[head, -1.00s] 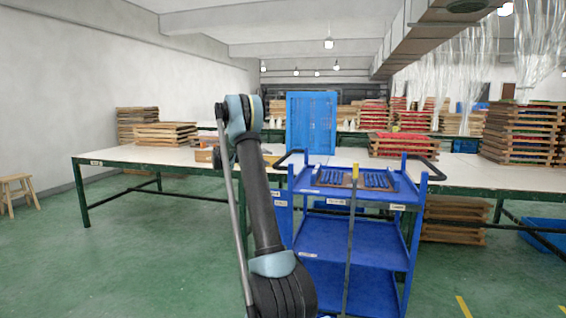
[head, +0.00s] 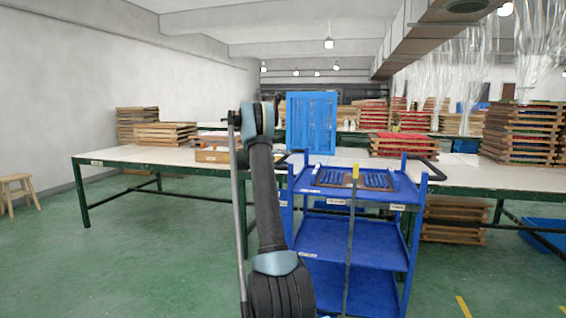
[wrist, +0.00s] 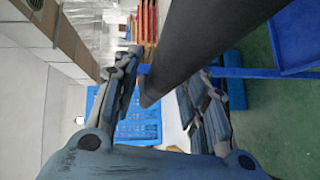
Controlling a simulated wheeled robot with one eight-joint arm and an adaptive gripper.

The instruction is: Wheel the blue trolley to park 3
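The blue trolley (head: 350,240) stands right of centre in the head view, in front of the long table. Its top shelf carries a brown tray (head: 330,178) with blue pieces. Black handles project at its upper left and at its upper right (head: 427,170). My arm rises left of the trolley and hides my gripper there. In the wrist view my gripper (wrist: 158,70) has its two fingers apart. A thick dark bar, apparently the trolley's left handle (wrist: 200,45), crosses between them; I cannot tell whether they touch it. I see no marking reading park 3.
The long white-topped table (head: 130,153) runs behind the trolley. Stacks of wooden trays (head: 525,130) stand on it, with an upright blue crate (head: 311,122). A thin yellow-topped post (head: 355,172) shows before the trolley. Yellow floor marks (head: 463,306) lie at the lower right.

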